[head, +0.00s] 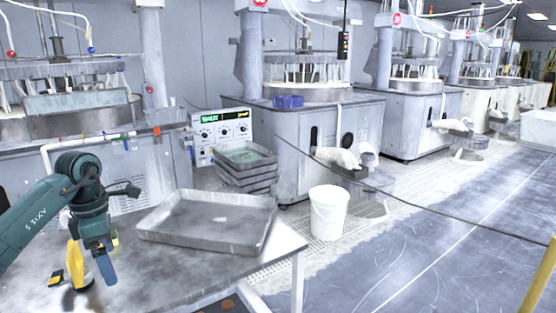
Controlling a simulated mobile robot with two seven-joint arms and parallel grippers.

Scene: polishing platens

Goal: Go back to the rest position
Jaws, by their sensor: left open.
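My left gripper (99,265) is at the lower left in the head view, pointing down over the front left of the grey table (190,270). It is open. A yellow tool with black parts (74,266) stands on the table right beside its fingers, on the left. I cannot tell whether they touch. My left arm comes in from the left edge and bends down at the wrist. My right gripper is not in view.
A shallow grey metal tray (210,238) lies on the table, right of the gripper. Stacked trays (247,172) and a control panel (221,133) stand behind. A white bucket (328,212) is on the floor. Polishing machines line the back. A yellow post (538,285) is at the lower right.

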